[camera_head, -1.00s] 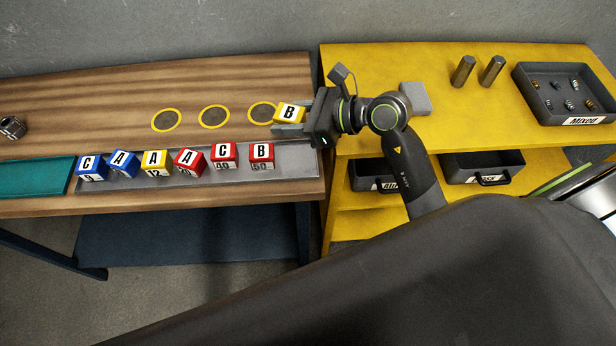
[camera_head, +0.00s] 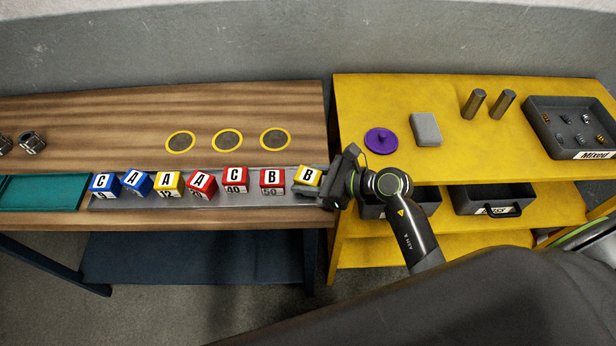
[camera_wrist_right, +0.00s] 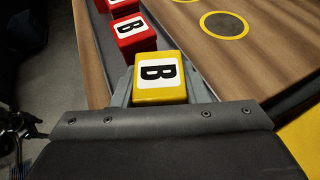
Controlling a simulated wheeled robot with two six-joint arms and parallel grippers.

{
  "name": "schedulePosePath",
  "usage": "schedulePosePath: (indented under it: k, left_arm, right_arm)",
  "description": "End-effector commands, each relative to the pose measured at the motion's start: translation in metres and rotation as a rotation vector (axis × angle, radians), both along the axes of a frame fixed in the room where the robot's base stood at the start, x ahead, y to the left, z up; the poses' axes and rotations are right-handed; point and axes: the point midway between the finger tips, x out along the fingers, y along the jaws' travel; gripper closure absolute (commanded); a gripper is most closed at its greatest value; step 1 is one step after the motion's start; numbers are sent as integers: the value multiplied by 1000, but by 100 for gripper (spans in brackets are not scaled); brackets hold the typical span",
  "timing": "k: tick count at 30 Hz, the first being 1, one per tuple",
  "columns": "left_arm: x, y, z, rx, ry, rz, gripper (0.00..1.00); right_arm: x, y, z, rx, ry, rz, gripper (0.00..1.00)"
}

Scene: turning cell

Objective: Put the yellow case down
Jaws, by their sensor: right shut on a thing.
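The yellow case (camera_head: 308,177) with a white label and black letter B is between the fingers of my right gripper (camera_head: 312,188). It is over the right end of the grey tray (camera_head: 215,199), just right of the red B case (camera_head: 272,181). I cannot tell whether its underside touches the tray. In the right wrist view the yellow case (camera_wrist_right: 160,78) sits between both fingers, and the red B case (camera_wrist_right: 134,36) is close beyond it with a small gap. My left gripper is not in view.
The tray holds a row of several blue, yellow and red lettered cases. Behind it are three yellow-ringed dark circles (camera_head: 228,140) on the wooden bench. A teal mat (camera_head: 40,193) lies left. On the yellow bench are a purple disc (camera_head: 381,141) and a grey block (camera_head: 425,129).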

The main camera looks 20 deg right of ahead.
Motion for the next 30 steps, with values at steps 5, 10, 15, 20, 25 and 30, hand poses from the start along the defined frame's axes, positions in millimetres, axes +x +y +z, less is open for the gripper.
schedulePosePath:
  k: [5, 10, 15, 20, 25, 30]
  left_arm:
    - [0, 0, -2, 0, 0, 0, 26]
    - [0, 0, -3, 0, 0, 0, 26]
    - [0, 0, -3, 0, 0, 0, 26]
    - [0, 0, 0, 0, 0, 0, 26]
    - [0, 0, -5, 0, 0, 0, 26]
    - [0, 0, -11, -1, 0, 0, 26]
  right_arm:
    - [0, 0, -1, 0, -1, 0, 87]
    - [0, 0, -3, 0, 0, 0, 51]
    - [0, 0, -3, 0, 0, 0, 51]
    - [0, 0, 0, 0, 0, 0, 51]
    - [-9, -13, 4, -6, -1, -2, 51]
    - [-25, -34, 14, -8, -1, -1, 51]
